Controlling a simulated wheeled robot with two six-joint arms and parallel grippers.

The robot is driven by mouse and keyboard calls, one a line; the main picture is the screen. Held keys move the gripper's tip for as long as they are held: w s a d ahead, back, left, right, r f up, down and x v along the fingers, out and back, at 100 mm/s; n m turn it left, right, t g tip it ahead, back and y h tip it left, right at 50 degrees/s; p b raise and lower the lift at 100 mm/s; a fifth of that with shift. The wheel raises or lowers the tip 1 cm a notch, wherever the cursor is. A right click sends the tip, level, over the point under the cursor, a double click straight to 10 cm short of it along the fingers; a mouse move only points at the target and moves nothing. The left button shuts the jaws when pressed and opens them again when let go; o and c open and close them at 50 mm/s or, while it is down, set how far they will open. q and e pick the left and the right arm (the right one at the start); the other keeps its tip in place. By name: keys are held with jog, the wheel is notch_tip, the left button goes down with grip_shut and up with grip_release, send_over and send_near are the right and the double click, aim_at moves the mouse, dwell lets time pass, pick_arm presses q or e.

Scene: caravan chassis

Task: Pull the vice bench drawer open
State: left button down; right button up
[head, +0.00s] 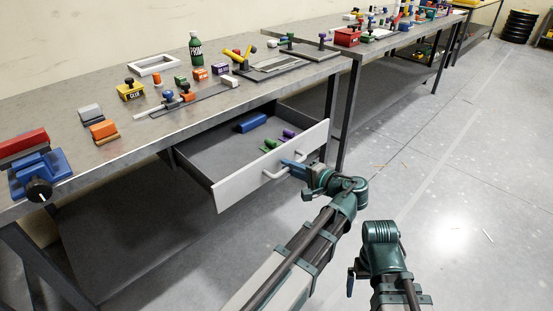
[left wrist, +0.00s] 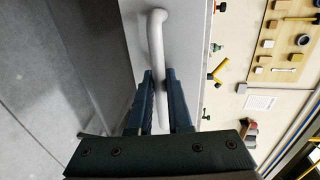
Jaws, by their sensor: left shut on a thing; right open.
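The vice bench drawer (head: 222,187) stands open below the bench top in the head view, with its pale front panel pulled out from the bench. Its handle (head: 270,174) is a light bar on that front. My left gripper (head: 290,166) is shut on the handle. In the left wrist view the handle (left wrist: 158,40) runs down between the two blue fingers of my left gripper (left wrist: 160,95). My right gripper (head: 352,280) is low in the head view, apart from the drawer, with its fingers partly hidden by its own arm. The blue vice (head: 48,172) sits at the bench's near left corner.
The drawer holds a blue block (head: 252,122) and several small green and purple pieces. The bench top (head: 60,118) carries blocks, a green bottle (head: 195,50) and tools. A second bench (head: 345,47) stands behind to the right.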

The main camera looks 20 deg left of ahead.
pick_arm(q)
jog(key=shift+f+v, duration=0.15)
jog(key=shift+v, duration=0.55)
jog(key=shift+f+v, duration=0.15)
jog(key=shift+v, duration=0.55)
jog(key=c, duration=0.8)
grip_release()
jog(key=shift+c, duration=0.2)
jog(key=shift+d, duration=0.1)
pick_arm(e)
jog(key=shift+d, duration=0.1)
